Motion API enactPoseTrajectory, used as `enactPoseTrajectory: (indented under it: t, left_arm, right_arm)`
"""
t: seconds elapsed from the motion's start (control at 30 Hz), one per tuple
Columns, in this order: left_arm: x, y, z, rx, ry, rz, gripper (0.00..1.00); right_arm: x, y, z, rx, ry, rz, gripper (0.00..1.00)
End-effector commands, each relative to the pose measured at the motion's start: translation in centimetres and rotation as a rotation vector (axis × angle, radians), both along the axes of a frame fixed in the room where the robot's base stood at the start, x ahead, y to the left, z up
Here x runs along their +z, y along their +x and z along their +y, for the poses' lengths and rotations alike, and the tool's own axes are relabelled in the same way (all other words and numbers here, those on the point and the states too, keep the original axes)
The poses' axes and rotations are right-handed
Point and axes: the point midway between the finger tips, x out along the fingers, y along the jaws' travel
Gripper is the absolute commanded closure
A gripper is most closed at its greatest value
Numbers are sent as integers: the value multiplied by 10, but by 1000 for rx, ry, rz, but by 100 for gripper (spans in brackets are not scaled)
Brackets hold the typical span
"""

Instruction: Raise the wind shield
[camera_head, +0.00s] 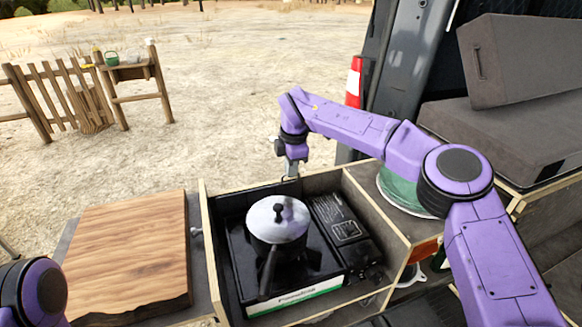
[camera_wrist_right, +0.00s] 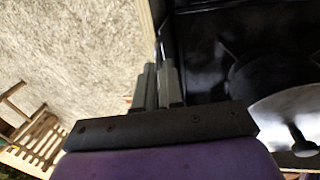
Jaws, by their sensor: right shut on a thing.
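A black camp stove (camera_head: 315,290) sits in an open wooden compartment (camera_head: 207,250), with a lidded pot (camera_head: 277,220) on it. A dark upright panel, which looks like the wind shield (camera_head: 232,203), lines the compartment's back. My right gripper (camera_head: 291,175) points down at the compartment's back edge. In the right wrist view its two fingers (camera_wrist_right: 158,85) are close together, shut on the thin dark edge of the shield. The exact grip is partly hidden by the fingers. My left gripper is out of view; only part of my left arm shows at bottom left.
A wooden cutting board (camera_head: 125,250) lies left of the compartment. A green bowl (camera_head: 405,190) sits to the right, behind my right arm. Dark cushions (camera_head: 520,60) are in the van at right. Open sandy ground lies beyond, with a small wooden table (camera_head: 130,72) far off.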

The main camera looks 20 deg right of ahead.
Motion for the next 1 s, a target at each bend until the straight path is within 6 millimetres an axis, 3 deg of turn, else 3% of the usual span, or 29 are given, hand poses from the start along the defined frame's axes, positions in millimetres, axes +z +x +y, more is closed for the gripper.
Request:
enactPoseTrajectory:
  t: [0.77, 0.87, 1.0]
  left_arm:
    - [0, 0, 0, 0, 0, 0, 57]
    - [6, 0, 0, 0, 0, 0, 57]
    - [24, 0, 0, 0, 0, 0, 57]
  right_arm:
    - [0, 0, 0, 0, 0, 2, 100]
    - [12, 0, 0, -1, -1, 0, 100]
    - [52, 1, 0, -1, -1, -5, 100]
